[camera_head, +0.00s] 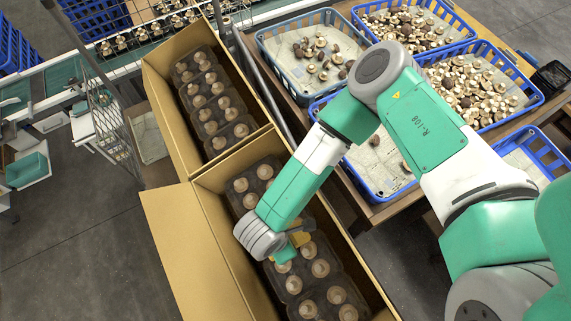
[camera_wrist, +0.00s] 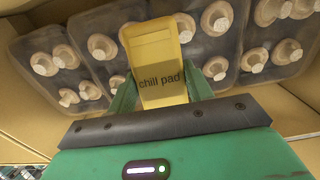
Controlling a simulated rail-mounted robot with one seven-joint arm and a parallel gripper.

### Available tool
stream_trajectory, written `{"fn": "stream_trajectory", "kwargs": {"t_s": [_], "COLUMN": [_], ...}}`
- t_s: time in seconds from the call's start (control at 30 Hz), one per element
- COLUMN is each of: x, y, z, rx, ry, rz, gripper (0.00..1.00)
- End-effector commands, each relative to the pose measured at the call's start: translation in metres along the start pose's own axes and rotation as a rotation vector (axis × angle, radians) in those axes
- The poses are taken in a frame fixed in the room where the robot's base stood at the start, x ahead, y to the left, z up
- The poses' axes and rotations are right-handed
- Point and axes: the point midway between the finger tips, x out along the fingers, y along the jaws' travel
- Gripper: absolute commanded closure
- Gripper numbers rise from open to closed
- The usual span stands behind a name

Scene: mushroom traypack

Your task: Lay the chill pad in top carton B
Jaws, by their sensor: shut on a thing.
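The yellow chill pad (camera_wrist: 157,48), with its name printed on it, is between the two green fingers of my gripper (camera_wrist: 160,88) in the wrist view. My gripper is shut on it. In the head view a small part of the yellow pad (camera_head: 300,238) shows below my wrist, over the nearer open carton (camera_head: 212,235). Under the pad in the wrist view are dark clear trays (camera_wrist: 86,75) of pale mushrooms. I cannot tell whether the pad touches them. No letter shows on either carton.
A second open carton (camera_head: 163,108), with mushroom trays inside, adjoins the nearer one at its far end. Blue crates (camera_head: 262,50) of loose mushrooms stand on a table to the right. A flap (camera_head: 180,230) folds out on the left. A conveyor (camera_head: 60,82) is at the upper left.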

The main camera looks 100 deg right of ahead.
Motion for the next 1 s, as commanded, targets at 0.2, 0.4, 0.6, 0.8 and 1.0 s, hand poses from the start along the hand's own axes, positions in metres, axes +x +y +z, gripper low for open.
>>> {"fn": "stream_trajectory", "kwargs": {"t_s": [0.2, 0.4, 0.6, 0.8, 1.0], "x": [0.001, 0.008, 0.012, 0.011, 0.011], "y": [0.0, 0.0, 0.001, 0.0, 0.0], "z": [0.0, -0.002, -0.003, -0.003, -0.003], "rx": [0.0, -0.001, 0.0, 0.001, 0.001], "ry": [-0.001, -0.001, -0.001, -0.001, -0.001], "rz": [0.001, 0.0, 0.002, 0.0, 0.0], "gripper": [0.77, 0.77, 0.77, 0.28, 0.28]}}
